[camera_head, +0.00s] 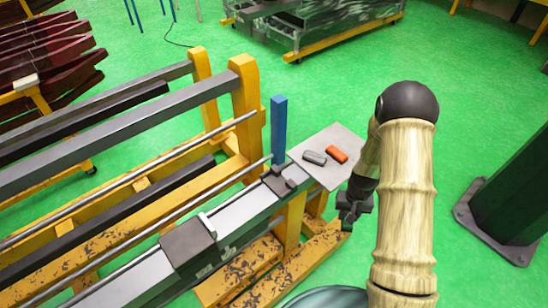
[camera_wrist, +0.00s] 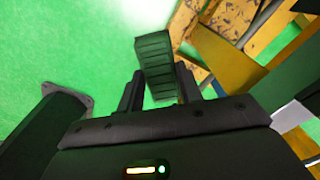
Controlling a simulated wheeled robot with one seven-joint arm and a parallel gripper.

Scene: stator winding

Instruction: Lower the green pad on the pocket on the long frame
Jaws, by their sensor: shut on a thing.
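The green pad (camera_wrist: 154,62) is a dark green, ridged slab. It is between the two black fingers of my gripper (camera_wrist: 160,87) in the wrist view and sticks out past their tips. The long frame (camera_head: 235,215) is a grey beam on yellow supports, running from lower left to the middle. A dark notched block (camera_head: 279,181) and a wider dark block (camera_head: 188,242) sit on it. I cannot tell which part is the pocket.
A grey plate (camera_head: 345,177) at the frame's end carries a grey block (camera_head: 314,157) and an orange block (camera_head: 336,155). A blue post (camera_head: 278,128) stands beside them. A dark green column (camera_head: 515,190) stands at right. Green floor (camera_head: 480,100) is open behind.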

